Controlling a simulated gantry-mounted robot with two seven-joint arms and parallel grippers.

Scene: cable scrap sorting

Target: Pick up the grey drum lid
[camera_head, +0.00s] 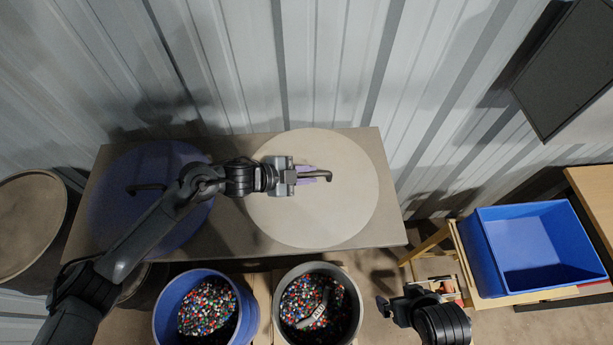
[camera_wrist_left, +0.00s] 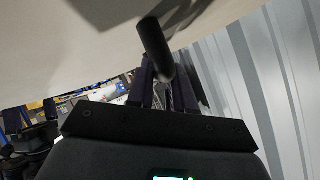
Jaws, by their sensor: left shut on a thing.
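The round grey drum lid (camera_head: 345,215) shows in the head view over the right half of the grey-brown table. Its dark bar handle (camera_head: 325,176) lies across its middle. My left gripper (camera_head: 307,174) is shut on this handle. In the left wrist view the pale lid (camera_wrist_left: 75,40) fills the top, and the dark handle (camera_wrist_left: 155,48) runs down between the fingers (camera_wrist_left: 165,92). I cannot tell whether the lid touches the table. My right gripper (camera_head: 398,304) is at the lower right, apart from the lid; its finger gap is unclear.
A blue lid (camera_head: 115,205) with a dark handle lies on the left of the table (camera_head: 235,235). A blue drum (camera_head: 163,318) and a grey drum (camera_head: 350,330) with coloured scrap stand in front. A blue bin (camera_head: 490,265) is at right. A corrugated wall (camera_head: 330,65) rises behind.

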